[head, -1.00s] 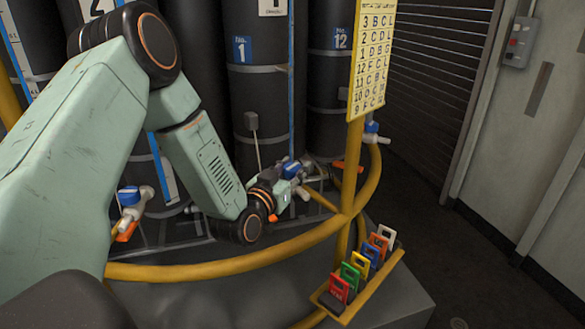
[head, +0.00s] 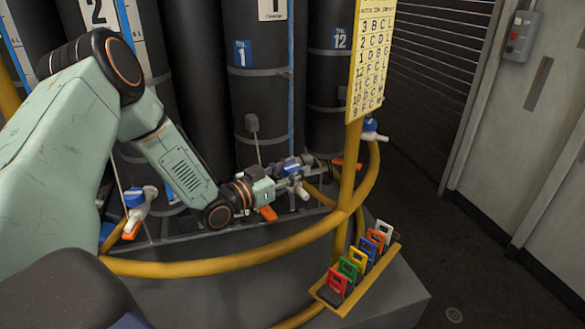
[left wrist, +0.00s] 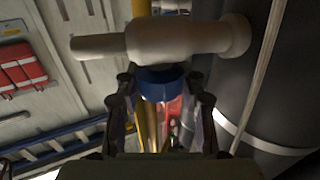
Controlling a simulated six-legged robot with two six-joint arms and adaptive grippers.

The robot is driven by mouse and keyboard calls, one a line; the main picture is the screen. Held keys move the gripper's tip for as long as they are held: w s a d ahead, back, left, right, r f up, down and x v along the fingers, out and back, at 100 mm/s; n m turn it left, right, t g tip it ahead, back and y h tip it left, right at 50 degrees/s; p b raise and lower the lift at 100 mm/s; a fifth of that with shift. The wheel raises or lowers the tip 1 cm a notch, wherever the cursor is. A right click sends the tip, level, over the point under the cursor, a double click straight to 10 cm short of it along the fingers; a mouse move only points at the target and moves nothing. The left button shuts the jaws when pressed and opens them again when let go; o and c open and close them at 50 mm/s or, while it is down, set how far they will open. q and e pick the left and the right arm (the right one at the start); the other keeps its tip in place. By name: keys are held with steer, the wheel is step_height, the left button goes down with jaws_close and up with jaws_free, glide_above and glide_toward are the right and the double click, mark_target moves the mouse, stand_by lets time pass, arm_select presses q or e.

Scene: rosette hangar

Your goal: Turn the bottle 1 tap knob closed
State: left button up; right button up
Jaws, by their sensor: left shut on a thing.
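Bottle 1 (head: 250,105) is a tall dark cylinder with a blue "No. 1" label, in the middle of the head view. Its pale tap (head: 301,190) sticks out near its foot. In the left wrist view the pale tap body (left wrist: 165,43) lies crosswise, with the blue knob (left wrist: 163,82) below it in the picture. My left gripper (head: 286,168) is at this tap, shut on the knob; its two fingers (left wrist: 161,92) stand on either side of it. My right gripper is not in view.
A curved yellow rail (head: 235,264) runs in front of the bottles. A yellow rack with coloured tags (head: 345,283) and a yellow chart (head: 372,60) stand to the right. Another blue-knobbed tap (head: 140,205) is at the left. The floor at the right is clear.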

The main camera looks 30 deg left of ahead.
mark_target(285, 172)
arm_select(q)
steer(key=o, duration=1.2)
steer(key=shift+v, duration=3.85)
